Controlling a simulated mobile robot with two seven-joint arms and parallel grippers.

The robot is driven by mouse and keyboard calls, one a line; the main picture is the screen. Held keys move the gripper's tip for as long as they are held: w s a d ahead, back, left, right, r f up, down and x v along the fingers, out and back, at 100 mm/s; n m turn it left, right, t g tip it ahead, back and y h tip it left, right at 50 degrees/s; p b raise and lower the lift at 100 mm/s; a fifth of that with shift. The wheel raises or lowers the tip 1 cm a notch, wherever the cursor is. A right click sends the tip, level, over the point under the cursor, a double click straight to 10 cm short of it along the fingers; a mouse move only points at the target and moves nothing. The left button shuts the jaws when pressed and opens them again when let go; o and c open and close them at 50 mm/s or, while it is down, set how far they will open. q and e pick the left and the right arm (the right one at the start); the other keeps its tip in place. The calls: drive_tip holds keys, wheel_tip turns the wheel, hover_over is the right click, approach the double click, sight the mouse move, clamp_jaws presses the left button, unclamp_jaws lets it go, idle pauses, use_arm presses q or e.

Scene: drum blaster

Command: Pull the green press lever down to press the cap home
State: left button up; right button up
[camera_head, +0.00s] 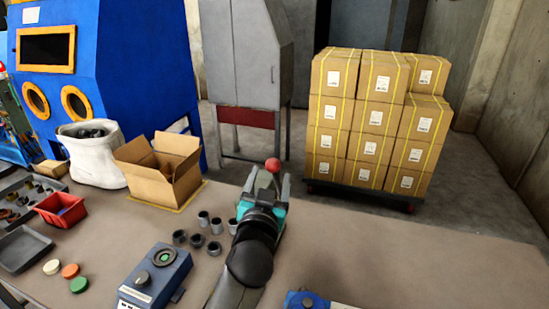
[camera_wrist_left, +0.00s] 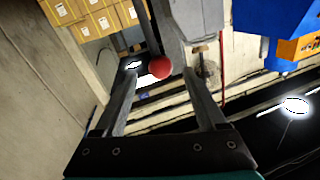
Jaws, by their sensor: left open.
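A red ball knob (camera_head: 273,165) shows at the fingertips of my left gripper (camera_head: 268,179) in the head view. In the left wrist view the red ball (camera_wrist_left: 159,67) appears between the two fingers of the open left gripper (camera_wrist_left: 160,76), with visible gaps beside it. A dark rod (camera_wrist_left: 148,30) runs from the ball toward the top of that view. I see no green lever body; my left arm may hide the press. A green cap (camera_head: 79,285) lies on the table (camera_head: 400,265) at the left. My right gripper is not in view.
Several grey cups (camera_head: 203,219) stand left of my arm. A blue box with a green button (camera_head: 155,275) and a blue item (camera_head: 310,300) lie near the front. A cardboard box (camera_head: 160,185) and red bin (camera_head: 60,212) stand at left. The table's right side is clear.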

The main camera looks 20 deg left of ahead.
sight(274, 159)
use_arm(q)
drive_tip(key=w, duration=0.2)
drive_tip(key=w+a, duration=0.1)
drive_tip(key=w, duration=0.5)
drive_tip(key=shift+w+a, duration=0.1)
drive_tip(key=shift+a, duration=0.1)
clamp_jaws()
idle(0.4)
idle(0.9)
